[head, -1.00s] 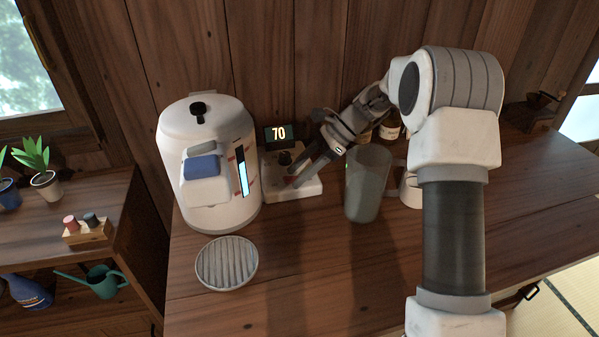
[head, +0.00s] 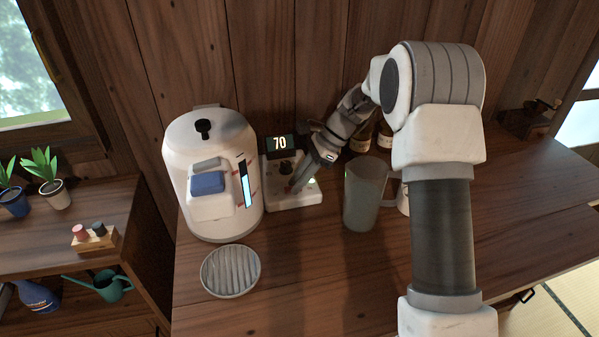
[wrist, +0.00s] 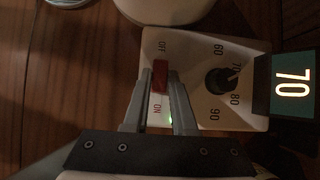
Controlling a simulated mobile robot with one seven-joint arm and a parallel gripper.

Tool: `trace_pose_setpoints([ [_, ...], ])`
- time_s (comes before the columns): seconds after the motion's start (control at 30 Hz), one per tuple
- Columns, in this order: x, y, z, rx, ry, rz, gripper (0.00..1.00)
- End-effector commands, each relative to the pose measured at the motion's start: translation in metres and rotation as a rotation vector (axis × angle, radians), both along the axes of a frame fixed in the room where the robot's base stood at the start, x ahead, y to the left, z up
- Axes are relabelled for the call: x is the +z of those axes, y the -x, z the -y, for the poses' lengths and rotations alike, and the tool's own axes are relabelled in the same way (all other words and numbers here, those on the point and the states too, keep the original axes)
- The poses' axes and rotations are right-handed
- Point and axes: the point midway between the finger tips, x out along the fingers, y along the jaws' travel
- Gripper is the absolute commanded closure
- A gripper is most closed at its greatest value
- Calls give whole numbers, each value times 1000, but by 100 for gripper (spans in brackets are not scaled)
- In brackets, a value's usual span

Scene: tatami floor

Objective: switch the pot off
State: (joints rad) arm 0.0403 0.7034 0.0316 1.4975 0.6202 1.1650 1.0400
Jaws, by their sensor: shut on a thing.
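The white pot (head: 212,150) stands on the table with a lit blue level strip. Beside it is a white control panel (head: 297,198) with a black dial (wrist: 222,80) and a display reading 70 (head: 280,143). In the wrist view a red switch (wrist: 160,74) sits between the OFF and ON labels; I cannot tell which way it is set. A green light (wrist: 171,120) glows near the ON end. My gripper (wrist: 159,88) reaches down to the panel, its fingers shut on the sides of the red switch. In the head view the fingers hide the switch.
A grey translucent pitcher (head: 364,196) stands just right of the panel, close under my arm. Brown bottles (head: 384,138) stand behind it. A round slatted tray (head: 230,271) lies in front of the pot. The table's front middle is clear.

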Motion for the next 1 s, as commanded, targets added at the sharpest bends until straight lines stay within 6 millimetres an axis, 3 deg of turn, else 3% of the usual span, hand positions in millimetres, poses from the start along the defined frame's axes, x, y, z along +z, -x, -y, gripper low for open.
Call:
trace_pose_setpoints([
  [0.03, 7, 2, -3, 4, 31, 3, 100],
  [0.33, 4, 2, -6, 3, 191, 36, 100],
  [0.73, 2, 2, -5, 1, 210, 42, 100],
  [0.77, 2, 2, -5, 1, 210, 42, 72],
  [0.8, 2, 2, -5, 1, 210, 42, 64],
  [0.9, 2, 1, -5, 0, 210, 42, 46],
  [1.0, 2, 1, -5, 0, 209, 42, 45],
])
